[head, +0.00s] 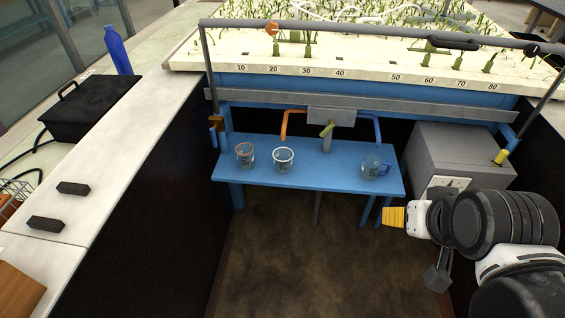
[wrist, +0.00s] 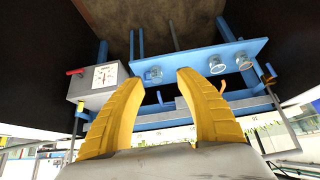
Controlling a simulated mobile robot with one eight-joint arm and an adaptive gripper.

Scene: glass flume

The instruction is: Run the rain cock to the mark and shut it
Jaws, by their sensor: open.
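No label tells which fitting is the rain cock. A yellow-green lever (head: 327,130) sits under the grey block between an orange pipe (head: 290,120) and a blue pipe (head: 372,120). A yellow handle (head: 500,157) is on the right post, and a blue handle (head: 213,137) hangs by the left post. Three clear cups stand on the blue bench: left (head: 245,155), middle (head: 283,159) and right (head: 376,168). Marks on them are too small to read. My gripper (head: 393,216) is open and empty, in front of the bench's right end; its yellow fingers also show in the wrist view (wrist: 160,80).
A grey box with a white dial panel (head: 447,185) stands right of the bench; the wrist view shows its dial (wrist: 105,76) and a red handle (wrist: 75,71). A planted tray with a number scale (head: 340,73) lies above. The floor before the bench (head: 300,250) is clear.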

